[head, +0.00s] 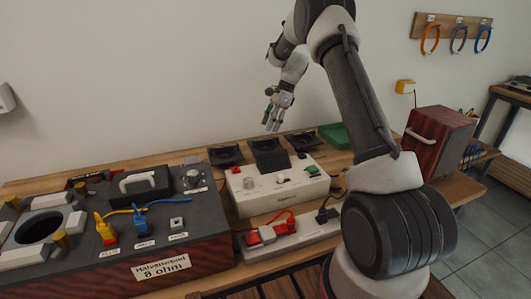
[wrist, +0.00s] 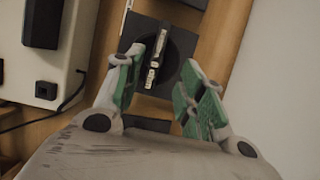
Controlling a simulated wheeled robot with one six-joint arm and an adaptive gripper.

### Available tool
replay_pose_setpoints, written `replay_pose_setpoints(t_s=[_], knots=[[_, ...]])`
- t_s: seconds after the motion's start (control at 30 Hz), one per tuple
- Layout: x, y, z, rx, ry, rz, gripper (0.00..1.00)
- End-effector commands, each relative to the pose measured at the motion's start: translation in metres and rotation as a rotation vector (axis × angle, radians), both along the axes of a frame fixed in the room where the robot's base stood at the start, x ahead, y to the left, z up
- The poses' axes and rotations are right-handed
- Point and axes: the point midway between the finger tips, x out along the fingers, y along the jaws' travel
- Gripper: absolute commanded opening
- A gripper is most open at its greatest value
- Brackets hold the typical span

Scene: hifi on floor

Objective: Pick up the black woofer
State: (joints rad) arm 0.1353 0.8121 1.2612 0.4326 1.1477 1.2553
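My gripper (head: 277,112) hangs in the air above the back of the bench in the head view. In the wrist view my gripper (wrist: 160,92) is open, its green-padded fingers apart with nothing between them. Below and beyond the fingertips is a black square piece with a round dark disc (wrist: 178,62), perhaps the black woofer; a narrow pale strip lies across it. The head view shows black square pieces behind the white box: one at left (head: 226,156), a larger middle one (head: 269,153) and one at right (head: 303,142). I cannot tell which holds the woofer.
A white box (head: 278,188) with knobs stands before the black pieces. A dark test unit (head: 150,235) with cables is at left, a reddish-brown wooden box (head: 438,138) at right. A green tray (head: 336,135) lies at the back. The wall (wrist: 285,85) is close behind.

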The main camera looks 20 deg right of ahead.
Motion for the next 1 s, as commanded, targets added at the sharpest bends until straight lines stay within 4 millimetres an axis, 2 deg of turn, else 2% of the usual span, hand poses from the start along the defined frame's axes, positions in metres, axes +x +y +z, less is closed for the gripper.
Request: replay_pose_setpoints(t_s=[0.37,0.6,1.0], knots=[[-0.002,0.013,-0.035,-0.001,0.010,-0.018,0.39],[-0.004,0.025,-0.069,-0.001,0.009,-0.017,0.39],[-0.004,0.026,-0.073,-0.002,0.007,-0.017,0.39]])
